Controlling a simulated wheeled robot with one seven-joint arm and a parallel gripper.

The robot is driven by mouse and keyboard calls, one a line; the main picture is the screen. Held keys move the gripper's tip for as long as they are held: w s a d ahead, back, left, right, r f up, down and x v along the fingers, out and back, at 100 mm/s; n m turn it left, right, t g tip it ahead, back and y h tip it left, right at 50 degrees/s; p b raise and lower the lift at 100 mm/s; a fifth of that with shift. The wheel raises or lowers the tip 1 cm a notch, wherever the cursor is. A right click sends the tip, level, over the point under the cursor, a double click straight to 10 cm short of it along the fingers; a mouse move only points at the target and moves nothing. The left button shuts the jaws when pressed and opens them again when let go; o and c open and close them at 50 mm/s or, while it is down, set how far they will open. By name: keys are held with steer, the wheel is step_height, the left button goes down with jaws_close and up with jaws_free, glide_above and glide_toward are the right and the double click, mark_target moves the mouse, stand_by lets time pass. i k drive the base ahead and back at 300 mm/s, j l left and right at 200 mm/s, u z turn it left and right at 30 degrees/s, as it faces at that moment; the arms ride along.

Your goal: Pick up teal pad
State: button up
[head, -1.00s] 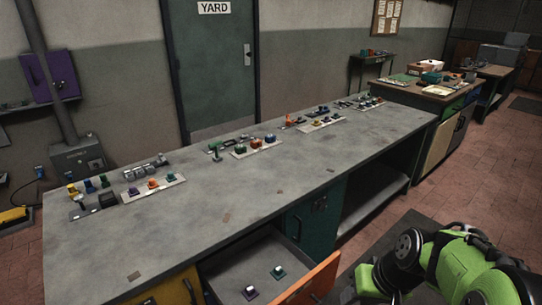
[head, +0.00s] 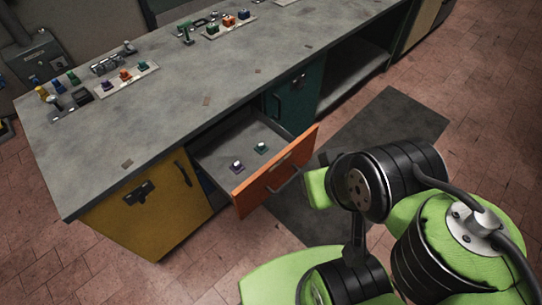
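A small teal pad (head: 261,148) with a pale top lies inside the open drawer (head: 222,150), towards its right side. A similar purple pad (head: 237,167) lies near it, to the left and closer to the drawer front. The two pads are apart. My folded green and black arm fills the lower right of the head view, beyond the drawer's right side. No gripper fingers can be made out, so I cannot see my gripper. Nothing of my arm touches the drawer or the pads.
The drawer's orange front (head: 277,173) juts out from the grey workbench (head: 180,108). A yellow cabinet door (head: 150,212) is left of it, a teal door (head: 292,92) right. A pale strip (head: 104,88) with coloured pieces lies on the bench. A dark mat (head: 400,112) covers the floor.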

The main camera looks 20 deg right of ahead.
mark_target(261, 148)
steer(key=i+l+u, duration=0.2)
steer(key=u, duration=0.25)
steer(key=i+l+u, duration=0.15)
steer(key=l+u, duration=1.75)
steer(key=k+l+u, duration=0.15)
steer(key=l+u, duration=0.2)
steer(key=u, duration=0.15)
steer(key=k+l+u, duration=0.2)
steer(key=l+u, duration=0.25)
steer(key=j, duration=0.1)
